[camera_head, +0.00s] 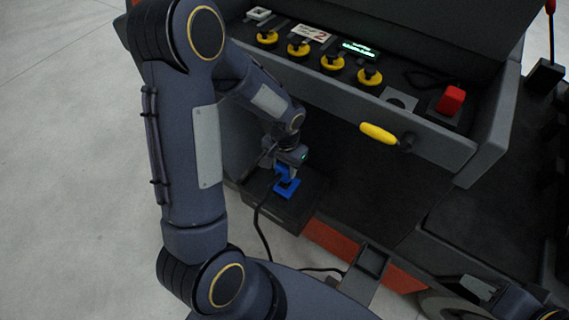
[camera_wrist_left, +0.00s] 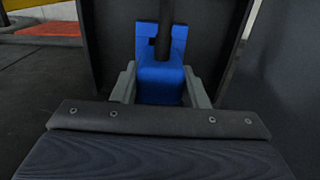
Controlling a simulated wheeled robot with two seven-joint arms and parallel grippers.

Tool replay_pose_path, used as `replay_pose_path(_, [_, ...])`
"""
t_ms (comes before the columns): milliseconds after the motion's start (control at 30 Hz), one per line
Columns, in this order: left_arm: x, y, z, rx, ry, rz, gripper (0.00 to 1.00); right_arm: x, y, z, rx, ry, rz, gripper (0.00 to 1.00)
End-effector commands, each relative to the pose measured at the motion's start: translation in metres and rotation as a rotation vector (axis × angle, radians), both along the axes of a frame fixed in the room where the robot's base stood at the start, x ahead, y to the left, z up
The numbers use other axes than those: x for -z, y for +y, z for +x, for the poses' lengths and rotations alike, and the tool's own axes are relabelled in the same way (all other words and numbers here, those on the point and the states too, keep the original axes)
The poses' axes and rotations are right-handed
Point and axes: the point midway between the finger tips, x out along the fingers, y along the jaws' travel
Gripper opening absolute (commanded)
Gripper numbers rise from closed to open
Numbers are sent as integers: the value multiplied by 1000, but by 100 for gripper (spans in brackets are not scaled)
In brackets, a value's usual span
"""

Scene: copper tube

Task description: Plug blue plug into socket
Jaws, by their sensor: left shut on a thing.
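My left gripper (camera_head: 287,168) reaches down over the dark box at the left of the machine. It is shut on the blue plug (camera_wrist_left: 160,82), which sits between its grey fingers in the left wrist view with a dark cable rising in front of it. A blue socket piece (camera_head: 287,190) lies just under the gripper, and its notched blue edge (camera_wrist_left: 178,45) shows behind the plug. The plug is at or against the socket; I cannot tell whether it is fully seated. My right gripper (camera_head: 478,288) is partly in view at the lower right, and its fingers are unclear.
A dark panel (camera_head: 435,145) with yellow knobs (camera_head: 332,62), a red button (camera_head: 451,100) and a yellow handle (camera_head: 378,133) stands above. A black cable (camera_head: 258,225) hangs beside the dark box (camera_head: 308,203). Open floor (camera_head: 70,200) lies at left.

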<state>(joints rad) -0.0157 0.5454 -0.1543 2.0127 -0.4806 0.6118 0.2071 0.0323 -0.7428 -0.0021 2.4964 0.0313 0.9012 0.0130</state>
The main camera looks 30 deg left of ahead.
Motion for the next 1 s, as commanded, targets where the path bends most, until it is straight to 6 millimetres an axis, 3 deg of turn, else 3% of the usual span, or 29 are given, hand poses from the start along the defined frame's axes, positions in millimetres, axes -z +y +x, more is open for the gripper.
replay_pose_path(100, [15,0,0,0,0,0,20,12,0,0,0,0,0,33])
replay_pose_path(300, [25,0,0,0,-1,0,20,19,0,0,0,0,0,33])
replay_pose_path(1000, [25,0,0,0,-1,0,20,19,0,0,0,0,0,33])
